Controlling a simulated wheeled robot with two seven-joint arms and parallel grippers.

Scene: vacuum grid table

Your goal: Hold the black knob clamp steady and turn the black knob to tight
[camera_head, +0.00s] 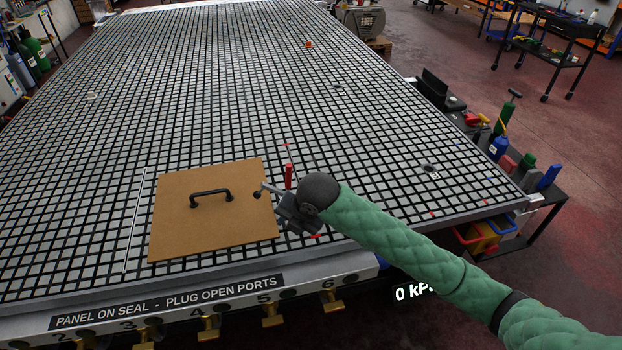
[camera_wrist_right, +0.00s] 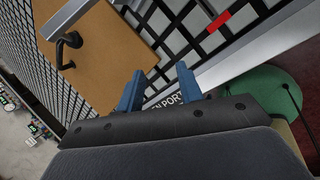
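A small black rounded piece (camera_head: 257,195) sits at the right edge of the brown panel (camera_head: 175,225), at the end of a thin grey bar. It may be part of the black knob clamp, but I cannot tell; my right gripper hides what lies behind it. My right gripper (camera_head: 292,215) is beside the panel's right edge. In the right wrist view, its two blue fingers (camera_wrist_right: 158,88) stand apart with nothing held between them. My left gripper is not in view.
The panel carries a black handle (camera_head: 210,197) and lies on the gridded table (camera_head: 230,90). A red upright cylinder (camera_head: 288,176) stands behind my right gripper. Brass valves (camera_head: 272,315) line the front edge. The table beyond the panel is mostly clear. A readout shows 0 kPa.

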